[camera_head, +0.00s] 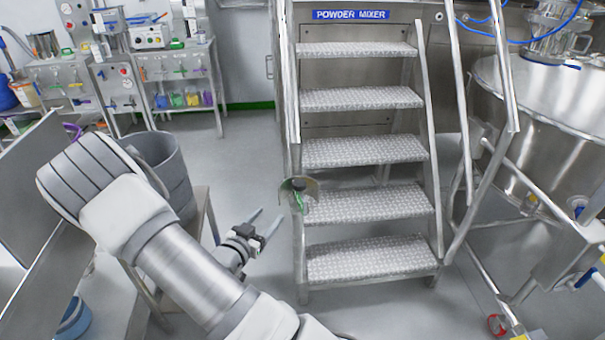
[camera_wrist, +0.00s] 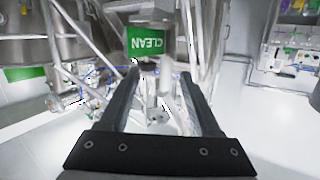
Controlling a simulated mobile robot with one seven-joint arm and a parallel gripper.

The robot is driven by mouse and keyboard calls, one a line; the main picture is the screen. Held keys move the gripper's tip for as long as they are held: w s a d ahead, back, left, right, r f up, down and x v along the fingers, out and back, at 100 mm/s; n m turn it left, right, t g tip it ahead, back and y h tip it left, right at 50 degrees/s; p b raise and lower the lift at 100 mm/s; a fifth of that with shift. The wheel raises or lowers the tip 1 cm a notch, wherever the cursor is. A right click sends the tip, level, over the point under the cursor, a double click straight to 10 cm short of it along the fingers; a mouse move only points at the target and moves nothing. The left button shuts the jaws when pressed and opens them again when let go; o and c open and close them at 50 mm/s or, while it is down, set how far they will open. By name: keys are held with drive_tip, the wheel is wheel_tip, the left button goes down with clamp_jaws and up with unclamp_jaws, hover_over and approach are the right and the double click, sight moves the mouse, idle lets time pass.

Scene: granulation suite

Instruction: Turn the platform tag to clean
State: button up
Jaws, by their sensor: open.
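The platform tag (camera_head: 298,186) hangs at the left post of the platform stairs (camera_head: 360,150) in the head view. It looks like a small grey-brown curved plate with a narrow green part below it. In the wrist view, the tag's green face (camera_wrist: 146,42) shows white CLEAN lettering, upside down in the picture. My gripper (camera_head: 273,213) is open and empty, just left of and below the tag, apart from it. In the wrist view, my gripper (camera_wrist: 159,69) has its two dark fingers spread, with the tag beyond the fingertips. The tag's other side is hidden.
A grey bin (camera_head: 163,170) and a metal table stand to the left. A steel vessel (camera_head: 550,130) with pipes and frames is at the right. Grey floor is clear between the bin and stairs.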

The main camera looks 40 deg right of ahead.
sight(303, 181)
drive_tip(key=w+d, duration=0.2)
drive_tip(key=d, duration=0.3)
drive_tip(key=w+d+h, duration=0.1)
drive_tip(key=w+d, duration=0.1)
drive_tip(key=d, duration=0.4)
drive_tip(key=w+d+r+h, duration=0.1)
drive_tip(key=d, duration=0.5)
drive_tip(key=shift+w+r, duration=0.1)
drive_tip(key=shift+w, duration=0.3)
drive_tip(key=shift+c, duration=0.2)
clamp_jaws()
